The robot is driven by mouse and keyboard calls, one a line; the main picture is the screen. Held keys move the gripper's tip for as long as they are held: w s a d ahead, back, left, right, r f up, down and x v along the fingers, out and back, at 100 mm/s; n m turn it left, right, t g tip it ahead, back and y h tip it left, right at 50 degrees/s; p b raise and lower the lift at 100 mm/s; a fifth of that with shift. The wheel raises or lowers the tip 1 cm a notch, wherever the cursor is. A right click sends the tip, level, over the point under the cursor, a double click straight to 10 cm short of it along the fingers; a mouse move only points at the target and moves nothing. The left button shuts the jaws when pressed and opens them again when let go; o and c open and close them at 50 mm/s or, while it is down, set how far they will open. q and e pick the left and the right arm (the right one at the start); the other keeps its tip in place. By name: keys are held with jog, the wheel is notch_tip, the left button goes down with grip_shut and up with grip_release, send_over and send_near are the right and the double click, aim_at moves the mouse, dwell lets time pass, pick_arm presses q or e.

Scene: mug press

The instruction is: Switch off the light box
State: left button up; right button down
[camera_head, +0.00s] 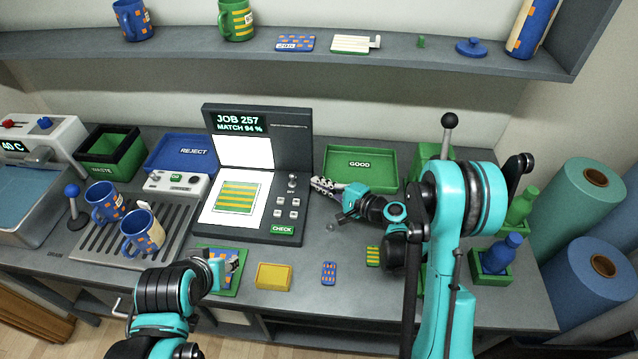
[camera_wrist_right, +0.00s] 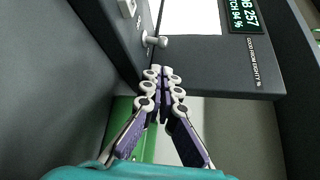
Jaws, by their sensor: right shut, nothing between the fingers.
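The light box (camera_head: 247,135) is a dark grey unit with an upright screen reading JOB 257, MATCH 94 %. Its flat white panel (camera_head: 208,214) is bright, with a green and yellow striped piece on it. A small toggle switch (camera_head: 292,179) with a pale knob stands to the right of that panel. The switch also shows in the right wrist view (camera_wrist_right: 153,40). My right gripper (camera_head: 316,184) is shut and empty, just right of the switch. In the wrist view its fingertips (camera_wrist_right: 162,78) point toward the switch, with a small gap. My left gripper's fingers are not clear at the front.
A green GOOD tray (camera_head: 390,161) is behind my right gripper, and a blue REJECT tray (camera_head: 170,140) is left. Two blue mugs (camera_head: 140,232) stand on a rack.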

aim_at(302, 180)
jog(key=b+x, duration=0.1)
jog(key=x, duration=0.6)
jog(key=shift+w+a+f, duration=0.1)
jog(key=shift+w+f, duration=0.05)
pick_arm(q)
jog(key=shift+f, duration=0.75)
pick_arm(e)
jog(key=shift+w, duration=0.1)
